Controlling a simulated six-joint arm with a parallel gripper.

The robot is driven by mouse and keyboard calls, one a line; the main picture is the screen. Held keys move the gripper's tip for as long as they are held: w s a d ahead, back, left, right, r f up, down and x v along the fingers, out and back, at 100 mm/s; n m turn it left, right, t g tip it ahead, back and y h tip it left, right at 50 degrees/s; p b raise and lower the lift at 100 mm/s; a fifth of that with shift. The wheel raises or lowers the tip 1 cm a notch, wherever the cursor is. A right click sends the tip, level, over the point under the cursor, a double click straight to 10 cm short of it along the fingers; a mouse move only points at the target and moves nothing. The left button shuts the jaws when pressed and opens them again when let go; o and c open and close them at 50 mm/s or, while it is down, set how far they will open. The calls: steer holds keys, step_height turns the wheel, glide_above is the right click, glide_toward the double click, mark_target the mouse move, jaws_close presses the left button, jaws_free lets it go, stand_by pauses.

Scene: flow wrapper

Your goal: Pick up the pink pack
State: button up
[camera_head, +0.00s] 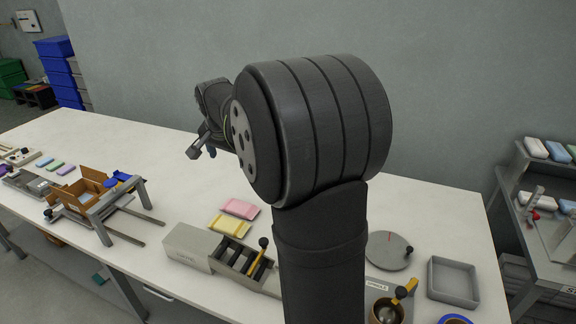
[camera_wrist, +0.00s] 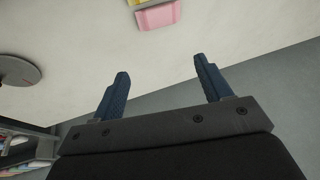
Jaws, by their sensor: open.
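The pink pack (camera_head: 240,208) lies flat on the white table, just behind a yellow pack (camera_head: 230,224). In the wrist view the pink pack (camera_wrist: 158,16) is at the top edge, with part of the yellow pack (camera_wrist: 138,2) beyond it. My gripper (camera_wrist: 160,82) is open and empty, its two blue fingers spread well apart. The pink pack is ahead of the fingertips and not between them. In the head view my gripper (camera_head: 203,147) is held above the table, up and to the left of the packs, partly hidden by my arm.
A grey flow wrapper (camera_head: 190,246) with dark slots and a yellow lever stands in front of the packs. A cardboard box (camera_head: 85,190) sits in a metal frame at left. A round grey plate (camera_head: 388,250) and a grey tray (camera_head: 453,282) are at right. Table around the packs' far side is clear.

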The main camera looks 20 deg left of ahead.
steer(key=m+g+h, duration=0.2)
steer(key=m+g, duration=0.2)
steer(key=m, duration=1.5)
glide_above(246, 208)
steer(key=f, duration=2.4)
steer(key=shift+s+d, duration=0.3)
steer(key=shift+d, duration=0.05)
steer(key=f, duration=0.5)
steer(key=shift+w+a+f, duration=0.1)
steer(key=shift+w+a, duration=0.1)
steer(key=c, duration=0.7)
